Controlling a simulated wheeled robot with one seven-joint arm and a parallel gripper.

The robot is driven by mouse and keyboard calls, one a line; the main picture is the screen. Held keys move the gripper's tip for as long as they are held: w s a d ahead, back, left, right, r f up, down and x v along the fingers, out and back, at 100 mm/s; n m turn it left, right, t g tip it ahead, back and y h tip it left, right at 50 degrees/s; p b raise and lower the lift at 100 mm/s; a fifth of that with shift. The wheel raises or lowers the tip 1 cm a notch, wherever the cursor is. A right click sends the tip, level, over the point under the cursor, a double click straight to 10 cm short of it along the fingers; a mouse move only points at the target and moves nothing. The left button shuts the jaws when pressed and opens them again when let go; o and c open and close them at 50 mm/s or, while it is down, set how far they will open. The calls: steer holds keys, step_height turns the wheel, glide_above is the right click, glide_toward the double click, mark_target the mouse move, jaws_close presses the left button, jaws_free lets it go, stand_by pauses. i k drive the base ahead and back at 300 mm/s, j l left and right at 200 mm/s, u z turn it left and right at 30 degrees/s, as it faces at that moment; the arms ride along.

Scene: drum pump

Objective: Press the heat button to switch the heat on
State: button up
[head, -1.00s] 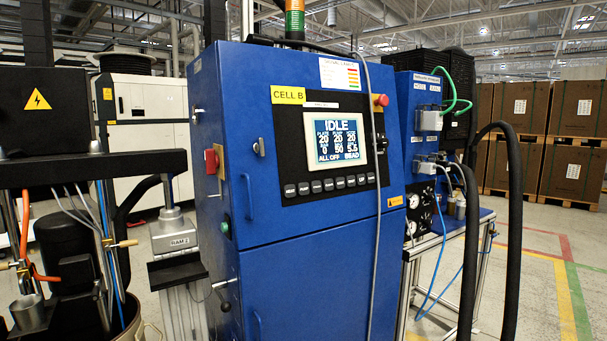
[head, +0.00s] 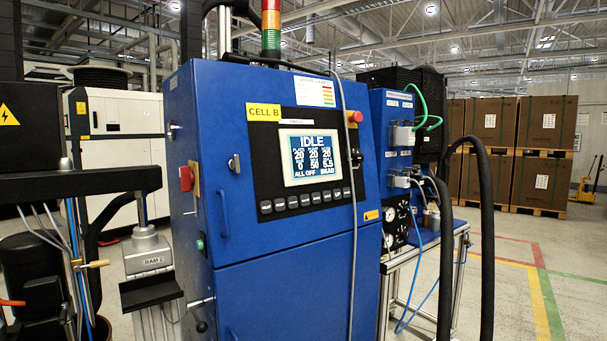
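A blue control cabinet (head: 290,237) marked CELL B stands in the middle of the head view. On its black panel (head: 262,160) is a lit screen (head: 312,157) reading IDLE, with PLATE first, rows of numbers, and ALL OFF and BEAD at the bottom. Below the screen runs a row of several small grey buttons. The leftmost button (head: 266,207) appears to be the heat button, though its label is too small to read surely. My gripper is not in view, and nothing covers the buttons.
A red emergency knob (head: 355,116) is at the panel's upper right. A grey cable (head: 354,240) hangs down the cabinet front. The RAM 2 post (head: 147,252) stands close at left. Thick black hoses (head: 487,240) hang at right, beside a gauge stand. Stacked boxes (head: 540,180) are behind.

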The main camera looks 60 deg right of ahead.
mark_target(264, 207)
steer(key=z, duration=1.75)
steer(key=u, duration=2.4)
steer(key=k+l, duration=1.05)
steer(key=k, duration=0.15)
